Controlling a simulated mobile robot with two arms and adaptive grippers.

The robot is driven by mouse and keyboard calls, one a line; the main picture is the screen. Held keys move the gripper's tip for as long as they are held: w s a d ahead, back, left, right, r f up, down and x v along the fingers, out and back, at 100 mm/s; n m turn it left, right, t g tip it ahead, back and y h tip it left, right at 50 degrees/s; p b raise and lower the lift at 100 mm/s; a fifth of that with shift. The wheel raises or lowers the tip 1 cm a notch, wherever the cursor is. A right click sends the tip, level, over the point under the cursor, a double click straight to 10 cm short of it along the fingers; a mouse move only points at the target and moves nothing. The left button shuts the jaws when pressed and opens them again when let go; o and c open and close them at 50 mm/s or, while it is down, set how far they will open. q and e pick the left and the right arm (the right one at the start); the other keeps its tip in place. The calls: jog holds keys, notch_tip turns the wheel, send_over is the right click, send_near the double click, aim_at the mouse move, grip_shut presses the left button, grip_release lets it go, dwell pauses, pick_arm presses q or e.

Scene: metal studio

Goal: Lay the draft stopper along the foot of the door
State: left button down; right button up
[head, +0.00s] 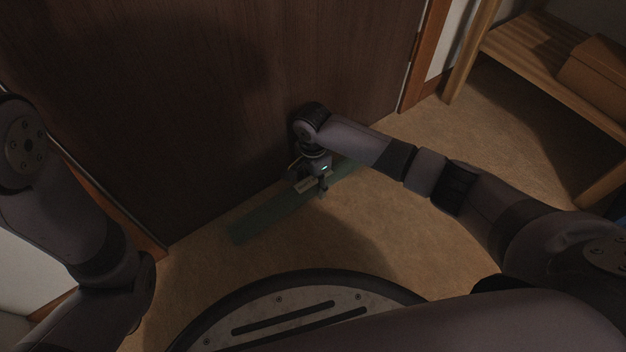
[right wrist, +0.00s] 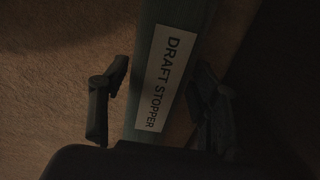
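The draft stopper (head: 265,219) is a long green strip on the floor, roughly parallel to the foot of the dark brown door (head: 200,120). A thin band of floor shows between its left end and the door. My right gripper (head: 309,184) is over its middle and hides part of it. In the right wrist view the stopper (right wrist: 173,22) with its white "DRAFT STOPPER" label lies between the two spread fingers, and floor shows beside it. That gripper (right wrist: 162,85) is open. My left arm is at the left; its gripper is out of view.
A wooden bench (head: 525,48) with a box (head: 597,75) on it stands at the upper right. The door frame (head: 425,55) borders the door on the right. Tan floor (head: 400,240) in front of the stopper is clear up to my base.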

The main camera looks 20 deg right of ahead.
aim_at(313, 181)
jog(key=shift+o, duration=0.6)
notch_tip(313, 181, up, 12)
jog(key=p, duration=0.9)
jog(key=shift+r, duration=0.15)
